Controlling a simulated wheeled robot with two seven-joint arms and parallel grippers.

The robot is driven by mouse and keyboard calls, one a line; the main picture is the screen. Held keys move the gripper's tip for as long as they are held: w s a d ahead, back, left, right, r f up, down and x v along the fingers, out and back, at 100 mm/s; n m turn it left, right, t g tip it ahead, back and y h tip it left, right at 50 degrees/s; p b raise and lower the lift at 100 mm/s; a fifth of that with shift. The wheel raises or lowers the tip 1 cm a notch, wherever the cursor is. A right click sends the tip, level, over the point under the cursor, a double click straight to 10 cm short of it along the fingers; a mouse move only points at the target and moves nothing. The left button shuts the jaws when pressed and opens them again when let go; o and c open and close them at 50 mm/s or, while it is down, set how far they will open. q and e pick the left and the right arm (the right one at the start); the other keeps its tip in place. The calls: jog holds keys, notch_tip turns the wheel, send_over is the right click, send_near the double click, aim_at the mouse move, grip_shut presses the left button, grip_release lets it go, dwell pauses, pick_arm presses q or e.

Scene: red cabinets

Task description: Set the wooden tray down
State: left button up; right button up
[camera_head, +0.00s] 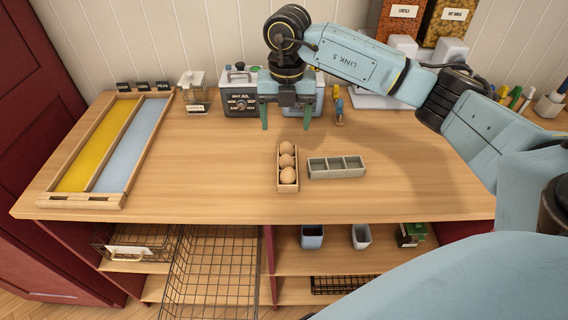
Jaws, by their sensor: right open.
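A small wooden tray (288,189) stands on the wooden counter (215,185) near its middle. It holds a row of 3 brown eggs (287,160). My right gripper (286,122) is open, with its green fingertips pointing down behind and above the tray. Nothing shows between its fingers, and they look apart from the tray. My left gripper is not in view.
A grey-green three-compartment tray (336,177) sits right beside the wooden tray. A large wooden frame with yellow and blue panels (124,152) lies at left. Boxes and a glass jar (194,92) line the back. A wire basket (208,270) hangs below the front edge.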

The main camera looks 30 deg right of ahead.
aim_at(287, 155)
jog(key=f, duration=0.7)
jog(key=shift+s+d+f, duration=0.1)
jog(key=shift+d+f, duration=0.15)
jog(key=shift+f, duration=0.05)
jog(key=shift+s+a+f, duration=0.1)
jog(key=shift+f, duration=1.3)
jog(key=shift+s+f, duration=0.1)
jog(key=shift+f, duration=1.25)
jog(key=c, duration=1.2)
jog(key=shift+c, duration=0.4)
jog(key=shift+r, duration=0.15)
